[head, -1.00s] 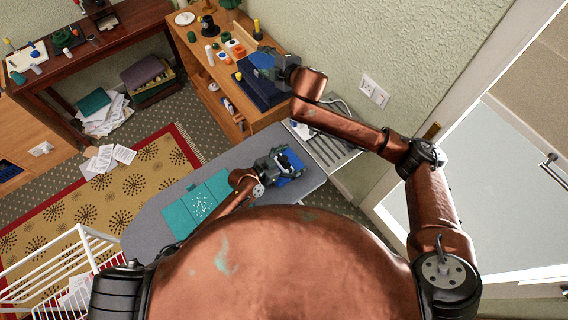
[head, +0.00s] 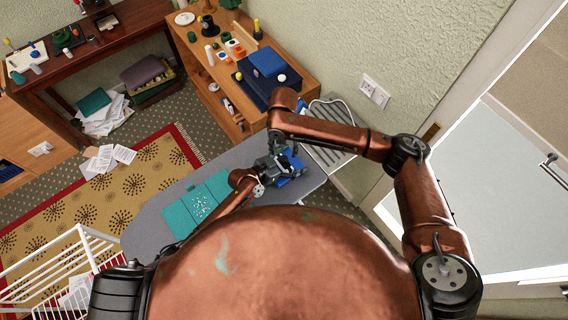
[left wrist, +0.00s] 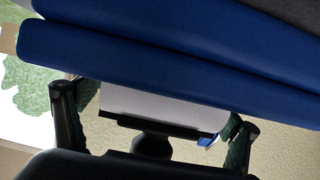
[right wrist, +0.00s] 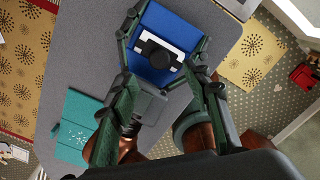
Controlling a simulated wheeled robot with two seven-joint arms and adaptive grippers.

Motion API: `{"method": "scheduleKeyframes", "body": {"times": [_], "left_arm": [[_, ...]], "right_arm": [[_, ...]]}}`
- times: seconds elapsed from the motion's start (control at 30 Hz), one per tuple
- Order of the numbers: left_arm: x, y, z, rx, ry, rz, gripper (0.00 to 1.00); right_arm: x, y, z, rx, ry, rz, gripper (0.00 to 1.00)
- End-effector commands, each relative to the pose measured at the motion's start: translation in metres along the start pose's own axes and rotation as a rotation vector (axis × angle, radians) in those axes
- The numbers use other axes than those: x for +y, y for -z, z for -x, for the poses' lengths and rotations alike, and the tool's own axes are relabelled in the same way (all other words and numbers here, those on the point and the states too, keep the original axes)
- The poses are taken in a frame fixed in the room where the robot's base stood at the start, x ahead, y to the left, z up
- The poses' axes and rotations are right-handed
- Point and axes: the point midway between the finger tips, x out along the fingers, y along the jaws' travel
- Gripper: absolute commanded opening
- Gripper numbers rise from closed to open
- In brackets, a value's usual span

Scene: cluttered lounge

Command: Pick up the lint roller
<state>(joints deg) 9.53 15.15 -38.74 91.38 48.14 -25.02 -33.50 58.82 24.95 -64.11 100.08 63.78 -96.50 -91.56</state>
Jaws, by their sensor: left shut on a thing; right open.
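The lint roller, a pale roll with a black end and black handle (left wrist: 152,146), shows between the fingers of my left gripper (left wrist: 158,108), which is shut on it. In the right wrist view a black knob with white edges, seemingly the roller (right wrist: 158,56), sits over a folded blue cloth (right wrist: 172,20). The cloth also fills the upper left wrist view (left wrist: 160,62). My right gripper (right wrist: 167,34) is open, its fingers on either side of the roller. In the head view my left gripper (head: 268,172) and right gripper (head: 281,155) overlap and hide the roller.
The grey ironing board (head: 225,162) carries a teal folded cloth (head: 200,204) with white specks. A metal rack (head: 335,150) adjoins its end. A wooden cabinet (head: 300,88) with a dark blue box stands behind. A white drying rack (head: 60,262) is at lower left.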

Motion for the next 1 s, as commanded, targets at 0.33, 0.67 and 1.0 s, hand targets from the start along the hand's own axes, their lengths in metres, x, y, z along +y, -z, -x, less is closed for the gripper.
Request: {"method": "scheduleKeyframes", "body": {"times": [0.33,0.67,1.0], "left_arm": [[0.000,-0.001,0.000,-0.002,0.000,0.000,0.48],[0.000,-0.001,0.000,-0.002,0.000,0.000,0.48],[0.000,-0.001,0.000,-0.002,0.000,0.000,0.48]], "right_arm": [[0.000,-0.001,-0.031,-0.001,-0.001,-0.002,0.44],[-0.001,-0.004,-0.073,-0.001,-0.001,-0.002,0.44],[-0.001,-0.005,-0.079,-0.003,-0.002,-0.002,0.40]]}}
